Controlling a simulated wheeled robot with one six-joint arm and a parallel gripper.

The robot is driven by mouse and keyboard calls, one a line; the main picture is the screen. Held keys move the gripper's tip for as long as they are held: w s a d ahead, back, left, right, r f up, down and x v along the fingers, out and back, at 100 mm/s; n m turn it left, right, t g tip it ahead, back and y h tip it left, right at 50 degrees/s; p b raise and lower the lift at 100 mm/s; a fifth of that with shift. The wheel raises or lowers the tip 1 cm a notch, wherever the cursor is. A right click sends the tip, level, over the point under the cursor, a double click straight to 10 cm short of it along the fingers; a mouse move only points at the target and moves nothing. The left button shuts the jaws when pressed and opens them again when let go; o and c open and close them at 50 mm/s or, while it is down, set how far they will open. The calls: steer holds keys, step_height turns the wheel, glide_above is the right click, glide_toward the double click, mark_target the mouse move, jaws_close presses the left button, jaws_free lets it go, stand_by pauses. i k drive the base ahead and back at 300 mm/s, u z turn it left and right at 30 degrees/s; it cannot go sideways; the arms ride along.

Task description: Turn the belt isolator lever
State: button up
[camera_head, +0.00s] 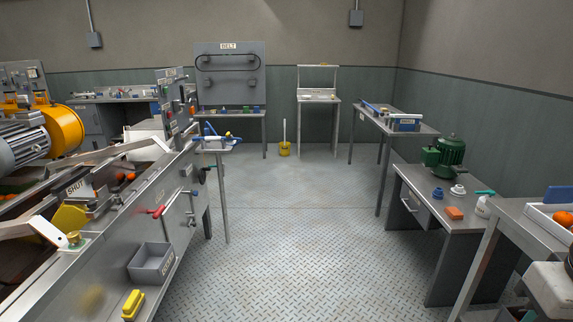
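I cannot tell for certain which part is the belt isolator lever. A red-handled lever (157,211) sits on the side wall of the metal machine at the left. An upright grey control panel (172,103) stands at the machine's far end, with small labels and controls too small to read. A large grey board (229,88) at the back carries a label that seems to read BELT and dark bar-like parts. My gripper is not in view.
The machine (115,235) fills the left side, with a grey open bin (151,262) and a yellow block (133,304) along its front. Benches with a green motor (446,155), an orange block (454,213) and a white tray (550,221) line the right. The floor (290,230) between is clear.

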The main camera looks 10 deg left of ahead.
mark_target(181, 91)
steer(key=u, duration=0.5)
steer(key=i, duration=1.85)
steer(key=u, duration=0.6)
steer(key=i, duration=1.2)
steer(key=u, duration=0.35)
